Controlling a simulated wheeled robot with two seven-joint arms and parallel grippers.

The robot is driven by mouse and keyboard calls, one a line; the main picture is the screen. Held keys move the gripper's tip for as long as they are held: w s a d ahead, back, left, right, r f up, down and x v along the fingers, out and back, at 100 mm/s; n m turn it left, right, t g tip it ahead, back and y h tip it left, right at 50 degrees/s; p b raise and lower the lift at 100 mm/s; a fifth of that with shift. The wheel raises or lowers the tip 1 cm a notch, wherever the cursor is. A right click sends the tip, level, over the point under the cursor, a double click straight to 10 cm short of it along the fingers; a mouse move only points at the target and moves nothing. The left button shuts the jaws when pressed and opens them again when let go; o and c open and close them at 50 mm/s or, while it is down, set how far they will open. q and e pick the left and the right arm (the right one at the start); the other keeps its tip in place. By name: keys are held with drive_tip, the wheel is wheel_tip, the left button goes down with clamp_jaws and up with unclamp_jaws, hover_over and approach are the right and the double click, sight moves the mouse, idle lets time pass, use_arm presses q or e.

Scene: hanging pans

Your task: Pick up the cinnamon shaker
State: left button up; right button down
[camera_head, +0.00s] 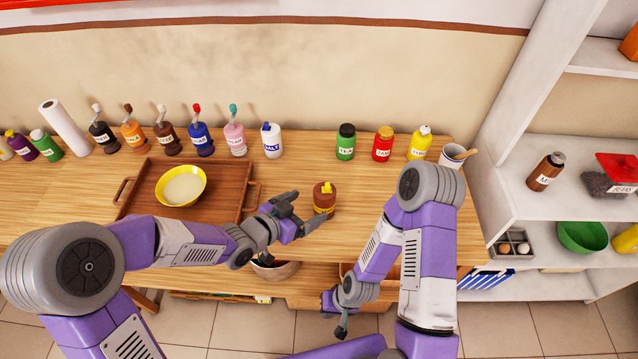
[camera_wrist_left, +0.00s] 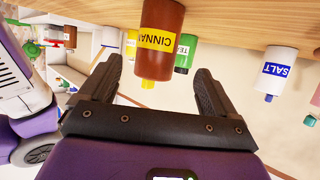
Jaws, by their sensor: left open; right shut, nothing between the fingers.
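The cinnamon shaker (camera_head: 324,198) is a brown bottle with a yellow label and yellow cap. In the left wrist view the shaker (camera_wrist_left: 158,40) appears upside down, ahead of and between my open fingers. My left gripper (camera_head: 293,212) is open, just left of the shaker in the head view; it also shows in the left wrist view (camera_wrist_left: 155,85). I cannot tell whether a finger touches the shaker. My right gripper (camera_head: 336,318) is shut and empty, low in front of the table.
A wooden tray (camera_head: 133,203) with a yellow bowl (camera_head: 181,186) lies left of my left gripper. A salt shaker (camera_head: 272,140), green jar (camera_head: 346,142), red jar (camera_head: 382,144) and yellow bottle (camera_head: 420,143) stand along the back. The table between them and the cinnamon is clear.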

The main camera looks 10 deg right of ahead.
sight(325, 197)
use_arm(q)
drive_tip(key=shift+w+d, duration=0.35)
drive_tip(key=shift+w, duration=0.15)
drive_tip(key=shift+d+f, duration=0.1)
drive_tip(key=shift+d, duration=0.3)
drive_tip(key=b+x, duration=0.1)
drive_tip(key=x, duration=0.4)
drive_tip(key=shift+d+b, duration=0.3)
drive_tip(key=shift+d, duration=0.1)
drive_tip(key=shift+c, duration=0.5)
drive_tip(key=c, duration=1)
drive_tip(key=shift+c, duration=0.2)
